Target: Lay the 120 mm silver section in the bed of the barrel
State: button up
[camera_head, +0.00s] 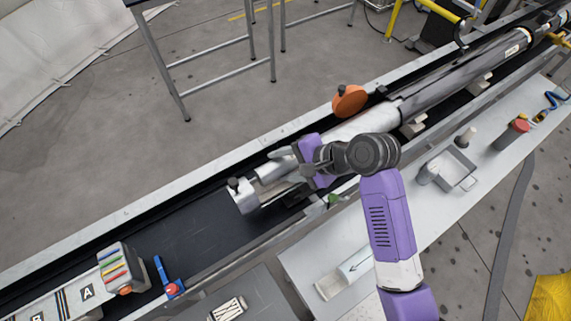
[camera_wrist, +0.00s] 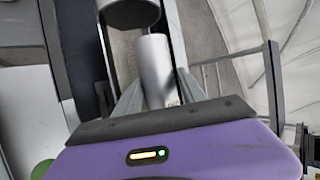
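A silver section (camera_head: 271,172) lies in line with the barrel (camera_head: 440,84), between the barrel's lower part and a silver end block (camera_head: 243,196). My gripper (camera_head: 283,158) is at this section, reaching over from the right. In the wrist view, the silver section (camera_wrist: 154,62) stands between the two grey fingers (camera_wrist: 158,95), which seem to press on its sides.
An orange knob (camera_head: 349,100) stands at the barrel's far side. A box with coloured stripes (camera_head: 118,267) and a blue-handled tool (camera_head: 164,276) sit lower left. Dark track (camera_head: 185,235) is clear.

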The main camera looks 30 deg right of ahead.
jog(key=shift+g, duration=0.4)
jog(key=f, duration=0.5)
jog(key=shift+s+d, duration=0.15)
jog(key=shift+s, duration=0.2)
jog(key=s+d+r, duration=0.2)
jog(key=s+r, duration=0.2)
jog(key=r, duration=0.6)
jog(key=shift+d+r+t, duration=0.15)
jog(key=shift+d+t, duration=0.25)
